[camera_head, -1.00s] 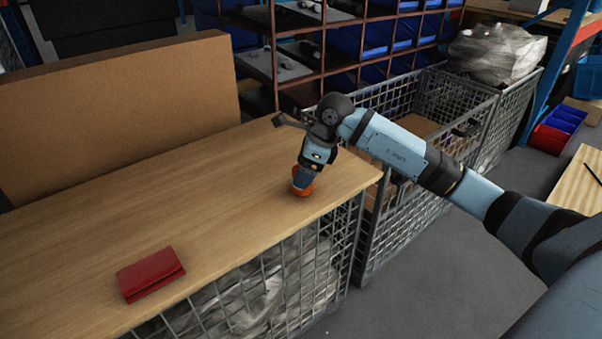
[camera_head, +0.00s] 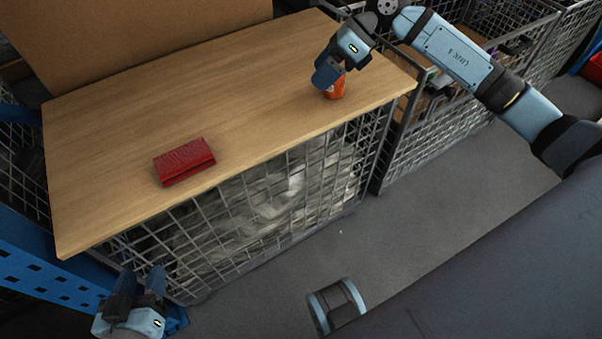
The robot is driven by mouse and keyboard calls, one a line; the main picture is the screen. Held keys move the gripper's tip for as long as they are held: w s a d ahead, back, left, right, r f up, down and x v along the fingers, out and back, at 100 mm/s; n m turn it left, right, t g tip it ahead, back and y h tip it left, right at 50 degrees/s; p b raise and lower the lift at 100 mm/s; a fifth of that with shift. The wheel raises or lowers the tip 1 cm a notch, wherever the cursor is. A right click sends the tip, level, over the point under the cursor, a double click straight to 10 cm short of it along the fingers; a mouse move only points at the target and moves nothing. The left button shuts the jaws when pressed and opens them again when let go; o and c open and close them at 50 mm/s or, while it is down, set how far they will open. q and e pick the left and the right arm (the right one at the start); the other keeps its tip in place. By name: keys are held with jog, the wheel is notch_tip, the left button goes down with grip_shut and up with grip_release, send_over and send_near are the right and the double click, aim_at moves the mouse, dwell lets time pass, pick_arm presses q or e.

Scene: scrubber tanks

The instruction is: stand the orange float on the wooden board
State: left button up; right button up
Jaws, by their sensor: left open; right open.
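The orange float (camera_head: 336,89) is on the wooden board (camera_head: 250,100), near its right end and front edge. It looks upright, but its upper part is partly hidden by my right gripper. My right gripper (camera_head: 326,78) points down beside and in front of the float, on its left. Its jaws are open, and I cannot tell whether a finger touches the float. My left gripper (camera_head: 138,280) is open and empty at the bottom left, below the board's front edge, with its fingers pointing up.
A red wallet-like case (camera_head: 184,161) lies on the board left of the middle. A brown panel (camera_head: 140,35) stands along the back. Wire mesh crates (camera_head: 270,205) are below and to the right. The board between case and float is clear.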

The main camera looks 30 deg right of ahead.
jog(key=s+a+m+t+y, duration=0.4)
jog(key=s+a+m+y, duration=0.15)
jog(key=a+m, duration=0.2)
jog(key=s+a+m+t+y, duration=0.3)
jog(key=s+a+m+y, duration=0.1)
jog(key=a+m+y, duration=0.35)
jog(key=s+f+m+t+h, duration=0.2)
jog(key=s+f+m+h, duration=0.2)
jog(key=m, duration=1)
jog(key=s+f+m+t+h, duration=0.3)
jog(key=f+m+h, duration=0.6)
jog(key=m, duration=0.5)
jog(key=shift+s+a+f+h, duration=0.2)
jog(key=shift+s+f+h, duration=0.15)
jog(key=shift+s+h, duration=0.6)
jog(key=shift+w+h, duration=0.25)
